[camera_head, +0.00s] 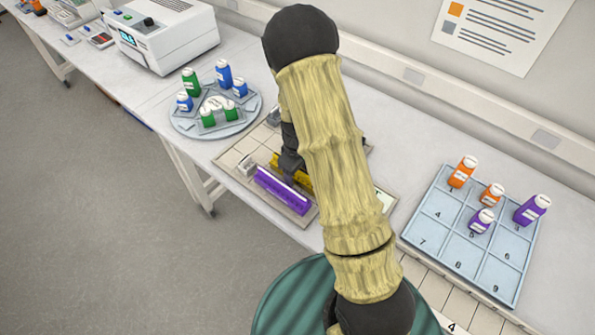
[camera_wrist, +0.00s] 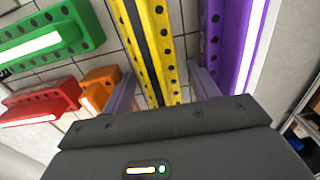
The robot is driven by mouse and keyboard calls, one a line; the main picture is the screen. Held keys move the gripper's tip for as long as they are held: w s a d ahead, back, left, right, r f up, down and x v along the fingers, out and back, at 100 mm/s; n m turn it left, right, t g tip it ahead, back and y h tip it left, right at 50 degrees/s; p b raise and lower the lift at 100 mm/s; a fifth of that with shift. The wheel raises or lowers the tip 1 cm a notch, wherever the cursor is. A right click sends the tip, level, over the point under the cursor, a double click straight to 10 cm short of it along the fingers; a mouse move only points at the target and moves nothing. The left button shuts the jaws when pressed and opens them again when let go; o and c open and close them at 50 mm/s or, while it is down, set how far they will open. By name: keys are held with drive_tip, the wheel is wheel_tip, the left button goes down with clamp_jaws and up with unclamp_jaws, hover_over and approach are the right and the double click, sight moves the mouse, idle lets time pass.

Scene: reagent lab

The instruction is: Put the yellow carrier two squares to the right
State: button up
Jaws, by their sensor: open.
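The yellow carrier (camera_wrist: 157,50) is a long bar with rows of dark holes. In the wrist view it runs between the two fingers of my gripper (camera_wrist: 162,78), which is open with one finger on each side of it. I cannot tell whether either finger touches it. In the head view my gripper (camera_head: 290,168) is low over the tiled board (camera_head: 234,156), and the yellow carrier (camera_head: 276,160) is mostly hidden behind my arm and gripper. The board's right part is also largely hidden by my arm.
A purple carrier (camera_wrist: 236,45) lies close beside the yellow one; it also shows in the head view (camera_head: 283,191). Green (camera_wrist: 45,42), orange (camera_wrist: 98,90) and red (camera_wrist: 42,100) carriers are to the left. A round bottle rack (camera_head: 178,125) and numbered blue tray (camera_head: 450,254) flank the board.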

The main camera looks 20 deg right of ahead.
wheel_tip(320, 180, up, 12)
drive_tip(key=shift+f+b, duration=0.15)
drive_tip(key=shift+b, duration=0.9)
drive_tip(key=shift+r, duration=0.3)
drive_tip(key=shift+s+r, duration=0.1)
drive_tip(key=shift+s, duration=0.1)
drive_tip(key=s+r+m+t, duration=0.2)
drive_tip(key=s+r+m, duration=0.2)
drive_tip(key=s, duration=1)
drive_tip(key=m, duration=0.3)
drive_tip(key=shift+t, duration=0.3)
